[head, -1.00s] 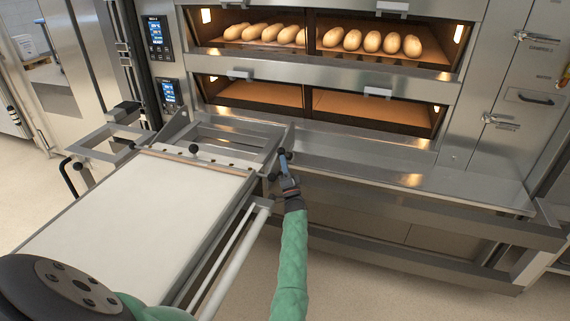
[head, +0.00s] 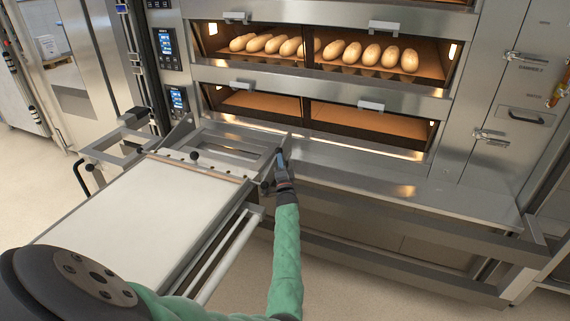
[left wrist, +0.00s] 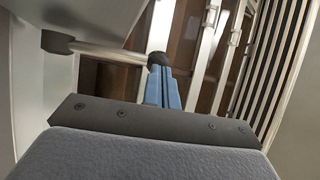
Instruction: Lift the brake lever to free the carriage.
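The carriage (head: 130,222), a flat loader with a pale belt, stands in front of the deck oven at the left of the head view. My left gripper (head: 280,158) is at the carriage's right front corner, beside its side plate. In the left wrist view, the brake lever (left wrist: 112,53) is a short metal bar with a black piece at each end. My left gripper's blue fingers (left wrist: 162,84) are close together on its right-hand black knob. The contact itself is partly hidden behind the fingers. My right gripper is in neither view.
The deck oven's upper chamber holds several loaves (head: 370,54); the lower chamber (head: 365,111) looks empty. A steel ledge (head: 400,188) and rails run right of the carriage. A black-knobbed handle (head: 195,156) stands on the carriage's far end. Open floor lies at the lower right.

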